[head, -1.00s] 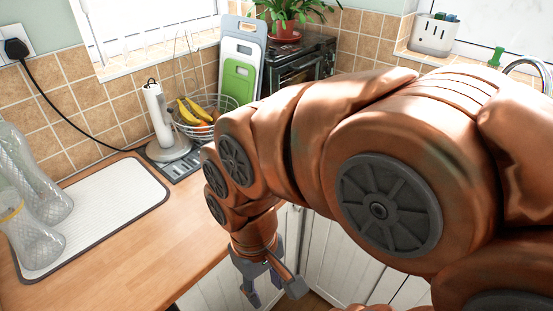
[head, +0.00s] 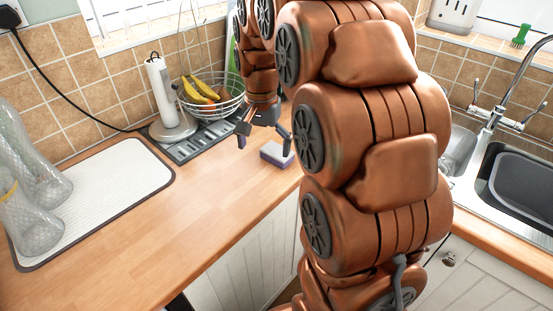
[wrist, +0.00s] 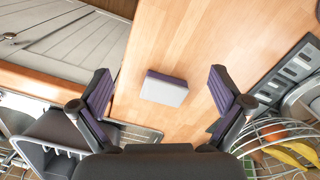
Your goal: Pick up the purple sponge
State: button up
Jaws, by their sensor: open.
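The purple sponge (head: 277,153) lies on the wooden counter near its front edge, with a pale grey top and a purple side. In the wrist view the sponge (wrist: 164,88) lies between and beyond my two spread fingers, apart from both. My gripper (head: 264,142) is open and empty, pointing down over the counter just left of and above the sponge in the head view. The gripper also shows in the wrist view (wrist: 160,92). Nothing hides the sponge in the wrist view.
A wire fruit basket (head: 213,98) with bananas, a paper towel holder (head: 170,100) and a grey drainer strip (head: 190,150) stand close behind my gripper. A white mat (head: 95,195) with glass bottles (head: 38,165) is at left. A sink (head: 520,185) is at right. The front counter is clear.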

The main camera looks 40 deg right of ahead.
jog(key=w+d+m, duration=0.1)
jog(key=w+d, duration=0.1)
jog(key=d, duration=0.1)
jog(key=w+d+f+m+b, duration=0.1)
jog(key=w+d, duration=0.1)
jog(key=d, duration=0.1)
jog(key=w+d+f+m, duration=0.1)
jog(key=w+d+m, duration=0.1)
jog(key=w+d, duration=0.1)
jog(key=shift+f+t, duration=0.25)
jog(key=shift+t, duration=0.05)
jog(key=shift+s+a+f+p, duration=0.15)
jog(key=shift+f+p, duration=0.3)
jog(key=shift+f, duration=1.45)
jog(key=shift+s+a+f+p, duration=0.1)
jog(key=shift+f+p, duration=0.35)
jog(key=shift+f, duration=1.45)
jog(key=c, duration=0.5)
jog(key=shift+c, duration=0.2)
notch_tip(320, 180, up, 19)
jog(key=b, duration=0.3)
notch_tip(320, 180, up, 8)
jog(key=p, duration=0.6)
send_over(277, 150)
jog(key=shift+r+p, duration=0.5)
jog(key=shift+p, duration=0.1)
